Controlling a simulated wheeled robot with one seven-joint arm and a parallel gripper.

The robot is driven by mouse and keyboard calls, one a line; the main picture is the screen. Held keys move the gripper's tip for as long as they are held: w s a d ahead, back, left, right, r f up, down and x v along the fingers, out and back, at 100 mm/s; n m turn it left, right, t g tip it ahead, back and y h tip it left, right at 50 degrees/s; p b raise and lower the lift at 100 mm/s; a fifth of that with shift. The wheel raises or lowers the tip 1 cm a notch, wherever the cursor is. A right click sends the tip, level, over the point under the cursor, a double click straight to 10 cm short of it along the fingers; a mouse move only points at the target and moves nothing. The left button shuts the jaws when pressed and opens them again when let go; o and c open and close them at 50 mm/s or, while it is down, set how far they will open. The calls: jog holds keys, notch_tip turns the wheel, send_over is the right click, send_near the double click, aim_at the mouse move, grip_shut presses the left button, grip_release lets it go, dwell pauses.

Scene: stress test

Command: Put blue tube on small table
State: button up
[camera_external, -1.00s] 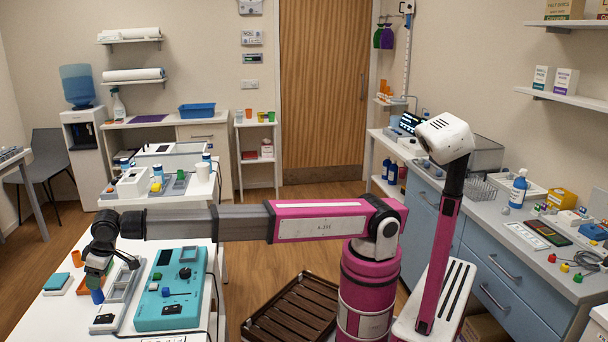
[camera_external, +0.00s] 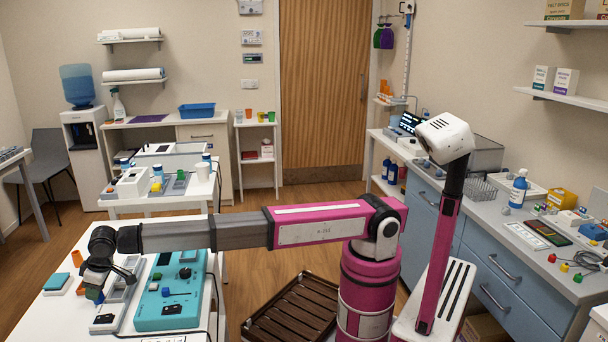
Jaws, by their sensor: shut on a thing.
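My gripper (camera_external: 94,286) hangs over the white table at the lower left, among several small parts. It is shut on a small blue piece, apparently the blue tube (camera_external: 99,298), whose lower end shows at the fingertips. The rest of it is hidden by the fingers. Whether it touches what is under it, I cannot tell. A small white table (camera_external: 140,206) with devices and bottles on it stands behind my forearm. A narrow white stand (camera_external: 262,158) with cups on top is by the door. Which of the two is the small table, I cannot tell.
A teal device (camera_external: 168,312) and a grey tray (camera_external: 117,300) lie close to my gripper. An orange cup (camera_external: 77,258) stands at its left. A brown slatted rack (camera_external: 290,312) is on the floor. Open floor shows beyond the table's right side.

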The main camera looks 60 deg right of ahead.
jog(key=shift+r, duration=0.1)
jog(key=shift+r, duration=0.45)
jog(key=r, duration=0.2)
jog(key=s+r, duration=0.1)
jog(key=shift+s+r, duration=0.15)
jog(key=shift+r, duration=0.25)
jog(key=s+r, duration=0.6)
jog(key=s, duration=0.4)
jog(key=shift+s, duration=0.15)
